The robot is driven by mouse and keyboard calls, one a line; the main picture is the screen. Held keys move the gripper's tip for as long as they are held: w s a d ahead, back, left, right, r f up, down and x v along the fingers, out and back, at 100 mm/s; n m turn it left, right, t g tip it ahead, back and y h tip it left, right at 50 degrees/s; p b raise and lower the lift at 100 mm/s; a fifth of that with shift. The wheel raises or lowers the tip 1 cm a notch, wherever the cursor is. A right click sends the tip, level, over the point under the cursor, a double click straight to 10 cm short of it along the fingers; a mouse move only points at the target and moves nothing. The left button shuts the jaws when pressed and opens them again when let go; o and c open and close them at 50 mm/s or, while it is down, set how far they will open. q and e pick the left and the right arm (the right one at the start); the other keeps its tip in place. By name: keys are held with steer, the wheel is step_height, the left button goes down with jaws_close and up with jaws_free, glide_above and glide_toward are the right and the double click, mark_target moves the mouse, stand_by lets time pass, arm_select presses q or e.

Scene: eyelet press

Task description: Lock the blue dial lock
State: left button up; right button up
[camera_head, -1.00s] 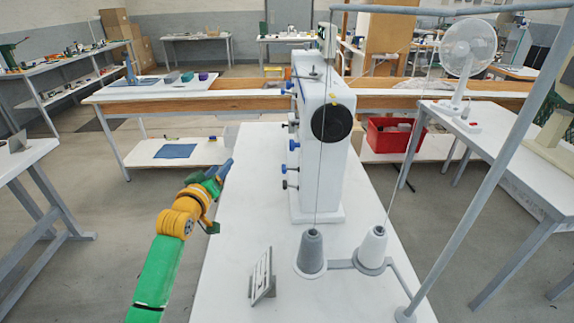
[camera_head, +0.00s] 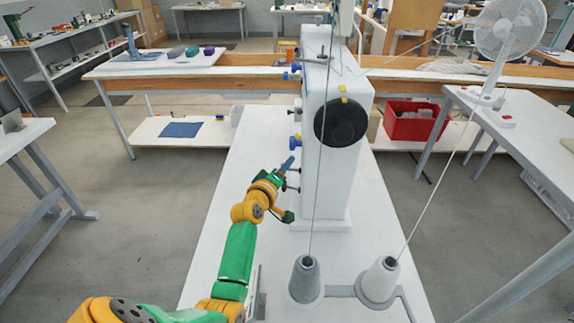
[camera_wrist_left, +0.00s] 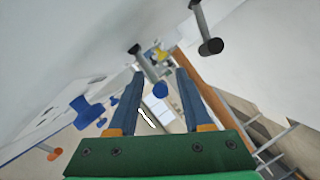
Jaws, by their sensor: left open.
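Several blue and dark knobs stick out from the left side of the white machine (camera_head: 325,170). A blue knob (camera_head: 295,140) is just above my left gripper (camera_head: 287,166) in the head view. My left gripper is open, close beside the machine's left side. In the left wrist view, a small blue knob (camera_wrist_left: 160,89) shows between the open fingers (camera_wrist_left: 158,92), apart from both. I cannot tell which is the blue dial lock. My right gripper is out of view.
Black-ended pegs (camera_wrist_left: 210,46) stick out near the fingers. Two thread cones (camera_head: 305,279) stand at the front right, with threads rising from them. The white tabletop (camera_head: 215,240) left of the machine is clear. A red crate (camera_head: 412,122) sits behind right.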

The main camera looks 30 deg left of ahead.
arm_select(q)
steer(key=shift+x, duration=1.25)
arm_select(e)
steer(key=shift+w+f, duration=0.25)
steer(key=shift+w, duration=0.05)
arm_select(q)
steer(key=shift+s, duration=0.15)
steer(key=shift+f, duration=0.1)
jaws_close()
steer(key=r+m+g+p, duration=0.1)
steer(key=m+p, duration=0.1)
steer(key=p, duration=0.2)
steer(key=shift+y, duration=0.4)
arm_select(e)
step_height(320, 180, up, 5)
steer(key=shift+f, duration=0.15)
arm_select(q)
jaws_free()
